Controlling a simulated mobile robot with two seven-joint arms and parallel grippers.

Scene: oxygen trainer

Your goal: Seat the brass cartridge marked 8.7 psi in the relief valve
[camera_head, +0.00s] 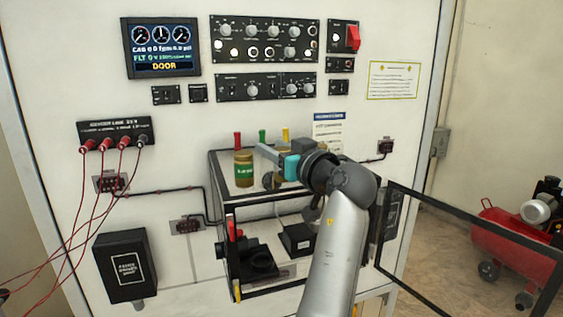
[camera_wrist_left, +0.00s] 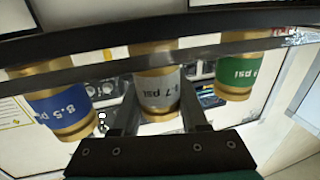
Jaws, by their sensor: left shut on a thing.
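My left gripper (camera_head: 270,156) reaches over the white-topped bench from the right. In the left wrist view its two fingers stand either side of a brass cartridge with a grey label (camera_wrist_left: 157,92), and it is shut on that cartridge. The label ends in ".7 psi"; its first digit is partly hidden. A blue-labelled 8.5 psi cartridge (camera_wrist_left: 62,108) is to the left and a green-labelled cartridge (camera_wrist_left: 238,75) to the right. The green one also shows upright on the bench top in the head view (camera_head: 244,170). I cannot pick out the relief valve clearly. My right gripper is out of view.
The black-framed bench (camera_head: 222,165) stands against a white panel with gauges (camera_head: 160,48) and switches. Red, green and yellow handles rise behind the cartridges. An open framed door (camera_head: 470,235) swings out right, near a red compressor (camera_head: 510,235). Red cables hang at left.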

